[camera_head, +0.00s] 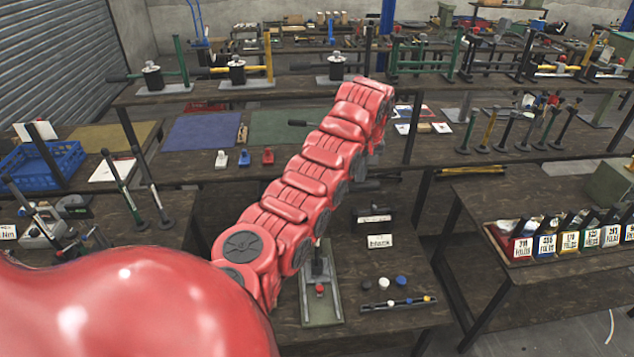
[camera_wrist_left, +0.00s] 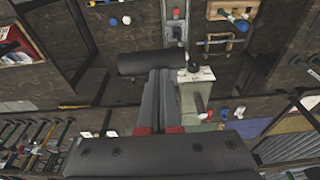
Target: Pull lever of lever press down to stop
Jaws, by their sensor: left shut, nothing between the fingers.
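The lever press has a grey-green base (camera_head: 321,308) with a red knob on the table in front. My red left arm covers much of its upper part in the head view. A short black bar (camera_head: 297,122) sticks out left of that arm; I cannot tell if it is the lever's end. In the left wrist view a black cylindrical grip (camera_wrist_left: 146,62), likely the lever's handle, lies across the tips of my left gripper (camera_wrist_left: 160,76). The gripper is shut and empty, and contact is unclear. The press body (camera_wrist_left: 192,98) is just right of the fingers. My right gripper is out of view.
A strip with small coloured knobs (camera_head: 397,303) lies right of the press base, with loose caps (camera_head: 384,283) behind it. A black box labelled in white (camera_head: 374,217) stands farther back. A rack of coloured bins (camera_head: 560,240) is on the right table. Other presses line the back table.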

